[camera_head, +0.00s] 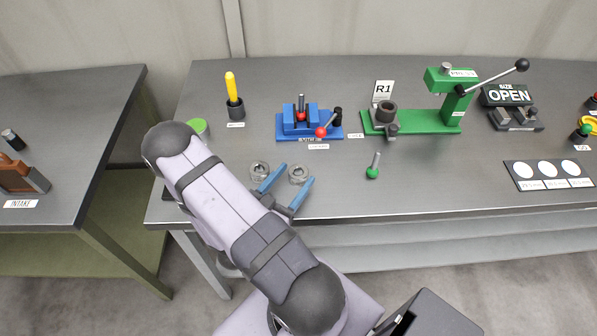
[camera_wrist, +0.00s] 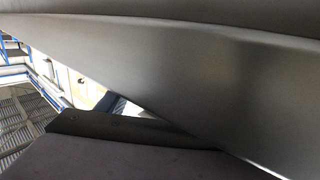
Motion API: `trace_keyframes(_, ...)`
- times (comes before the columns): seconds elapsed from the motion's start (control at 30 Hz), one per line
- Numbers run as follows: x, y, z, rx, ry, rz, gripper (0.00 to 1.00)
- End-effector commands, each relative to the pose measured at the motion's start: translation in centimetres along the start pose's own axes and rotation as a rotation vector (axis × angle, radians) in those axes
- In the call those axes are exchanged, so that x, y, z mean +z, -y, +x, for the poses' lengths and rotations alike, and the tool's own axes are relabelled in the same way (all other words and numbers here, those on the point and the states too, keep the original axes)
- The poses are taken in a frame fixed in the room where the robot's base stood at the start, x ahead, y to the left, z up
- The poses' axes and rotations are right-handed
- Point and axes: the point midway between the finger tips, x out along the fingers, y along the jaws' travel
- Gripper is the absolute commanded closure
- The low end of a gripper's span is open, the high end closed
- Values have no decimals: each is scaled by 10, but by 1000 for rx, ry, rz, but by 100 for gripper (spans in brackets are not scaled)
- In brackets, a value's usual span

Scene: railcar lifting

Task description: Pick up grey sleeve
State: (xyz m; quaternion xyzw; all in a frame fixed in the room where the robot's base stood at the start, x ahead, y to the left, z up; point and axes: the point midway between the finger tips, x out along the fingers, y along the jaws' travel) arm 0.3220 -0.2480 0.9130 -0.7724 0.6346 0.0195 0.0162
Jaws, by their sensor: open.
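Two light grey ring-shaped parts lie near the table's front edge in the head view, a left ring (camera_head: 260,171) and a right ring (camera_head: 298,174). I cannot tell for certain which of these is the grey sleeve. My gripper (camera_head: 297,172) is open, with blue fingers apart. The right ring shows between its fingertips, and the left ring is beside the left finger. Nothing is held. The height of the fingers above the table cannot be told. The wrist view shows mostly a large blurred grey surface.
A blue fixture (camera_head: 311,123) with a red-knobbed lever stands behind the gripper. The green press (camera_head: 450,100) is at the right. A green-knobbed pin (camera_head: 372,168) and a dark holder (camera_head: 235,110) with a yellow stick stand apart.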

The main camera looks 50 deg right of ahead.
Motion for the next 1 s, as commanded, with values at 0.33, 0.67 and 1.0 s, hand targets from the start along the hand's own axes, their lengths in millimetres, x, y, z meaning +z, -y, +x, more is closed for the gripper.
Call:
trace_keyframes(0.33,0,0,9,-2,-1,-1,40)
trace_keyframes(0.67,0,0,9,-1,0,0,94)
trace_keyframes(1.0,-2,0,9,-1,-2,1,94)
